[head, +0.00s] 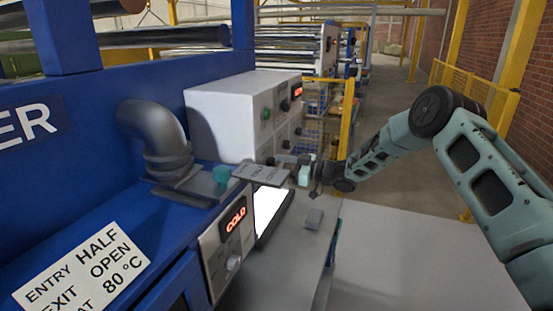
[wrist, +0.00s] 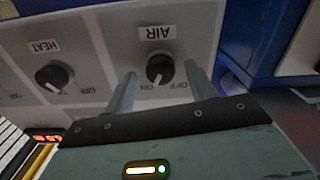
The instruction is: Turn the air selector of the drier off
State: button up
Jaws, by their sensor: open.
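The air selector (wrist: 159,68) is a round black knob with a white pointer, on a grey panel under an AIR label that appears upside down in the wrist view. Its pointer is toward the ON mark, with OFF to the right of it. My gripper (wrist: 160,70) is open, its two fingers to the left and right of the knob; I cannot tell whether either touches it. In the head view my gripper (head: 300,170) is in front of the white control box (head: 222,112), and the air selector cannot be made out clearly there.
A similar HEAT knob (wrist: 54,76) sits left of the air selector in the wrist view. A pale surface (head: 410,260) lies at lower right.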

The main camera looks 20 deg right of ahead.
jog(key=shift+x, duration=0.8)
jog(key=c, duration=1)
jog(key=shift+o, duration=0.2)
